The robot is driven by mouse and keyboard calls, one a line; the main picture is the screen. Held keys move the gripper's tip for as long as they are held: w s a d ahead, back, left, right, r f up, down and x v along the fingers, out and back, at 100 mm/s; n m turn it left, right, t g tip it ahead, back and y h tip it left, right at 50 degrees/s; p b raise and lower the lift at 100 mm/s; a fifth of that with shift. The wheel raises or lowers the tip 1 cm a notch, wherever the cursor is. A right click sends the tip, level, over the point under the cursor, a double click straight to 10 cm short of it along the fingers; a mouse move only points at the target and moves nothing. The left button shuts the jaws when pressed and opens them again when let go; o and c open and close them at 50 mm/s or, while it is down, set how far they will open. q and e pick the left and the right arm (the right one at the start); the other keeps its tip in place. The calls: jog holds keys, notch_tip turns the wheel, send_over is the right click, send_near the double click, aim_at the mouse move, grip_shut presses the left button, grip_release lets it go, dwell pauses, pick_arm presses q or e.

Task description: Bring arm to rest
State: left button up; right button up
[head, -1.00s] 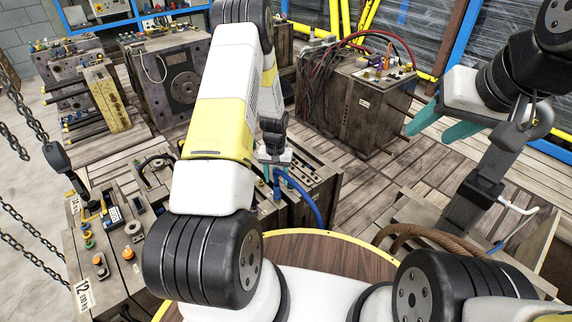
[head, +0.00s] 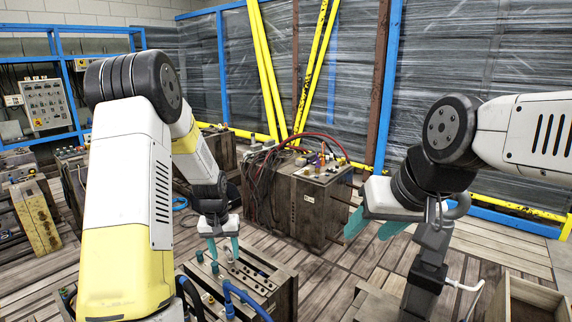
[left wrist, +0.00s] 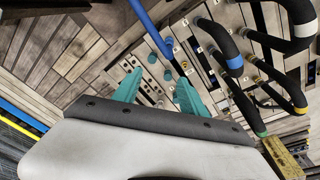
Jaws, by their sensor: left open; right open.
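My left arm comes in from the left in the head view. Its gripper (head: 224,247) has teal fingers pointing down over a wooden mould block (head: 272,285) with fittings and a blue hose on top. In the left wrist view the left gripper (left wrist: 157,92) is open, its two fingers apart with nothing between them. My right gripper (head: 372,226) is at the right of the head view, with teal fingers pointing down and to the left. It is open and empty, above the plank floor.
A large mould block (head: 312,205) with red hoses stands behind, between the grippers. An open wooden crate (head: 530,300) is at the lower right. Yellow and blue frame posts and a wrapped wall close off the back. Plank floor (head: 345,265) lies clear in the middle.

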pick_arm(q)
jog(key=s+d+r+t, duration=0.1)
jog(key=s+r, duration=0.4)
jog(key=r, duration=0.5)
jog(key=s+d+r+t, duration=0.1)
jog(key=s+d+r, duration=0.1)
jog(key=s+r, duration=0.5)
jog(key=s+d+r+m+t+h, duration=0.1)
jog(key=s+d+r+t, duration=0.1)
jog(key=s+r, duration=0.7)
jog(key=s, duration=0.4)
jog(key=shift+s+r+t+h, duration=0.3)
jog(key=shift+s+r+h, duration=0.05)
jog(key=shift+h, duration=0.05)
